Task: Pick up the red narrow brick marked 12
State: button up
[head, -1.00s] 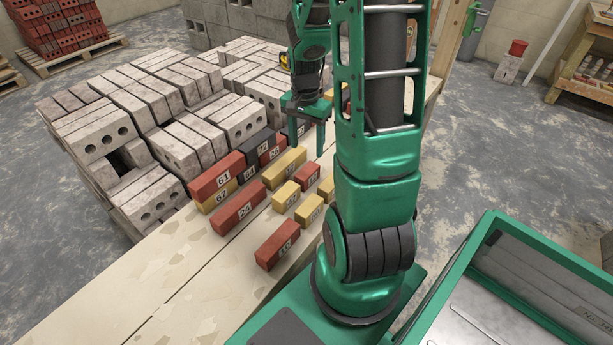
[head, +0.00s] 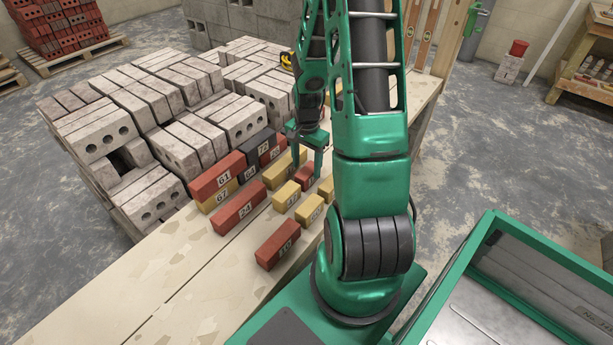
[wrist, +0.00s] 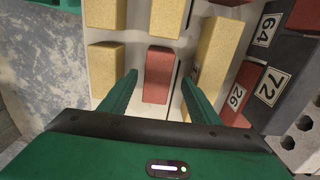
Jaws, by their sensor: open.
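A small red brick (head: 306,179) lies on the pale bench among yellow bricks. Its number cannot be read in the head view, where my gripper partly hides it. In the wrist view a red brick (wrist: 158,72) lies between my two fingers, with no label showing. My gripper (head: 306,150) is open and points down just above this brick. In the wrist view the green fingers of my gripper (wrist: 159,82) stand apart on either side of it, and nothing is held.
Yellow bricks (head: 286,195) lie close beside it. Another red brick (head: 278,248) lies nearer. Grey block stacks (head: 150,120) border the bench. The near bench end (head: 170,285) is clear.

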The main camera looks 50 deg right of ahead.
aim_at(307, 170)
jog(key=shift+s+d+f, duration=0.1)
jog(key=shift+f, duration=1.65)
jog(key=shift+c, duration=0.3)
grip_shut()
jog(key=shift+r, duration=0.1)
